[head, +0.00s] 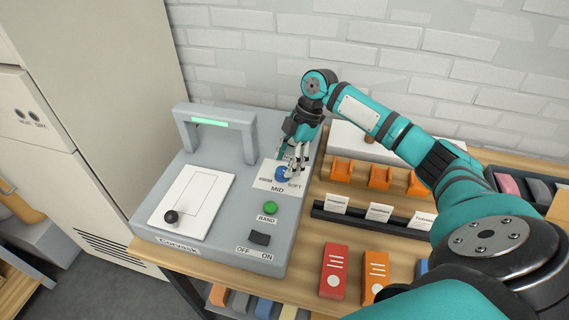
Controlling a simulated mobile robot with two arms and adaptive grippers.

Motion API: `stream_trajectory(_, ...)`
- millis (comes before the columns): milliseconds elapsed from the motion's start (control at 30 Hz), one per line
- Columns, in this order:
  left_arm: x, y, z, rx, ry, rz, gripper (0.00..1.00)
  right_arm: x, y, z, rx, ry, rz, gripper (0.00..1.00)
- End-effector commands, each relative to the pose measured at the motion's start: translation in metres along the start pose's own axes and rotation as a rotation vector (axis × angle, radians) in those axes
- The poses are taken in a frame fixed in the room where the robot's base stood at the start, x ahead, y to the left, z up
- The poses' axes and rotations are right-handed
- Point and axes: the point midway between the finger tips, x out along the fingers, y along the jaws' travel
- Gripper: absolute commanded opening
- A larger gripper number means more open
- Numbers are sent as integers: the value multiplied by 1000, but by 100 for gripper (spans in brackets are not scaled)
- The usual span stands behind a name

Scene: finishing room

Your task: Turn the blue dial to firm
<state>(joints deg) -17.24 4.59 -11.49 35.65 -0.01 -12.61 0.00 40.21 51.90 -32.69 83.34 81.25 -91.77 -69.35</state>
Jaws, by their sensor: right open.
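The blue dial (282,174) sits on a white label plate (262,183) at the right side of the grey machine (220,222). My left gripper is not in view.
A green BAND button (270,208) and a black OFF/ON switch (259,239) lie in front of the dial. A grey arch (215,124) stands behind-left. Orange holders (379,178), a card rail (370,217) and red (334,270) and orange boxes (375,274) occupy the wooden bench at the right.

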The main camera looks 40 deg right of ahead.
Motion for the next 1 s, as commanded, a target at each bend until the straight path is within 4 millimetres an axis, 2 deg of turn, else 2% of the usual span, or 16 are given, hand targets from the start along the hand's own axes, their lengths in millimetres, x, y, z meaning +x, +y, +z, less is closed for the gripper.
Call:
stream_trajectory(200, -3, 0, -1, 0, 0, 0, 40, 20, 0, 0, 0, 1, 0, 55)
stream_trajectory(500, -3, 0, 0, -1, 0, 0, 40, 22, 0, 0, 0, 0, 1, 55)
stream_trajectory(933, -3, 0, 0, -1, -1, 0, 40, 22, 0, 0, 0, 0, 1, 0)
stream_trajectory(1000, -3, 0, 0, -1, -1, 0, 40, 22, 0, 0, 1, 0, 1, 0)
